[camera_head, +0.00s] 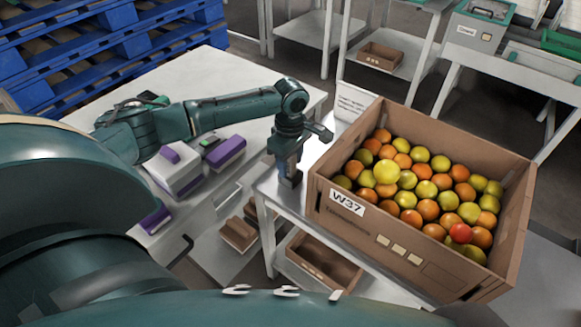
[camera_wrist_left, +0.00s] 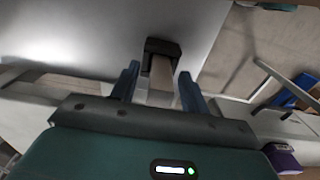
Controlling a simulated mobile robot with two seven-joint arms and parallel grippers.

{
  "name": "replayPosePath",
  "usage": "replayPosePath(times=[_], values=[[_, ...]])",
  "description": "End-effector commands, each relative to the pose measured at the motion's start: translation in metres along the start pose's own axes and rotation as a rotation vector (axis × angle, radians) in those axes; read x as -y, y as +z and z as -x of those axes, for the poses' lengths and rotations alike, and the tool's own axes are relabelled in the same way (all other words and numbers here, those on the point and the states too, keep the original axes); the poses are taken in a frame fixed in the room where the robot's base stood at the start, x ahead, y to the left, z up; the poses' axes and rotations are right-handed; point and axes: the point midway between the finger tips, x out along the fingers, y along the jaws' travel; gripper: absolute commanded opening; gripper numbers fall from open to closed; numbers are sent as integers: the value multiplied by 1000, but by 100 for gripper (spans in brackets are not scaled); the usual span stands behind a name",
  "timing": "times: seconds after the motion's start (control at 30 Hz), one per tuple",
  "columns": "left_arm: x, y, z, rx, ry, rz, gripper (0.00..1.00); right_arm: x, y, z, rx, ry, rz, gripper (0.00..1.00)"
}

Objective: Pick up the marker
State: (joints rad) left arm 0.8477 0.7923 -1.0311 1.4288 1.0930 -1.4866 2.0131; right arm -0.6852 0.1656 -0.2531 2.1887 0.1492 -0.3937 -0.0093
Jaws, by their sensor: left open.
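My left gripper (camera_head: 288,166) points down over the near left corner of the shelf-table, beside the crate. It is open; its two blue fingers also show in the left wrist view (camera_wrist_left: 159,83). A brownish, narrow upright thing (camera_wrist_left: 161,72) with a dark square end (camera_wrist_left: 162,47) stands between the fingers, with gaps at both sides. It may be the marker, but I cannot tell for certain. In the head view, a small dark block (camera_head: 291,181) shows under the fingertips. My right gripper is not in view.
A cardboard crate (camera_head: 345,217) marked W37, full of orange and yellow-green tomatoes, stands just right of the gripper. A white sign (camera_head: 352,101) stands behind. Purple-and-white devices (camera_head: 180,168) lie on the left table. Brown boxes (camera_head: 322,262) sit on the lower shelf.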

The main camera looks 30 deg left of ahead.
Motion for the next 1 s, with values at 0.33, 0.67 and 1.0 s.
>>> replayPosePath(times=[0.33, 0.67, 1.0], values=[[0, 0, 1, 0, 0, -1, 25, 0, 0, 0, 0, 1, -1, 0], [0, 0, 1, 0, 0, -1, 0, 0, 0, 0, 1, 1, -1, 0], [-1, 0, 16, 1, 3, 0, 0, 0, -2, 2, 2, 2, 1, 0]])
